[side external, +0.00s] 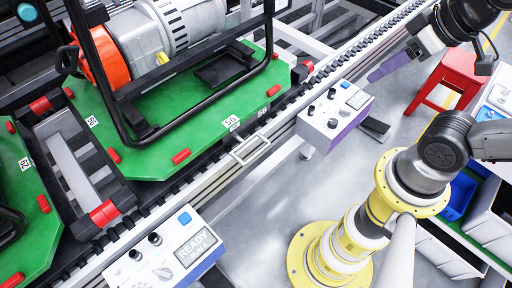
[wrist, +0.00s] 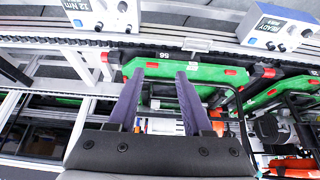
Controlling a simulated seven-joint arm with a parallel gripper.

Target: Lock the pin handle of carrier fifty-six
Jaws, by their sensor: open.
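Carrier fifty-six is a green plate (side external: 170,150) with several red corner pieces and a white "56" label on its front edge. It also shows upside down in the wrist view as a green plate (wrist: 222,75). A pale metal bar handle (side external: 250,148) is on the conveyor's front rail, just below the label; I cannot tell whether it is locked. A light bar (wrist: 196,45) shows near the same place in the wrist view. My gripper (side external: 390,68) is open and empty, to the upper right, apart from the handle. Its two purple fingers (wrist: 157,76) are spread in the wrist view.
A motor (side external: 165,35) with an orange end sits on the carrier under a black bar frame (side external: 200,45). Control boxes (side external: 335,115) and (side external: 165,250) stand along the rail. A second green carrier (side external: 25,195) is at left. A red stool (side external: 455,80) stands at right.

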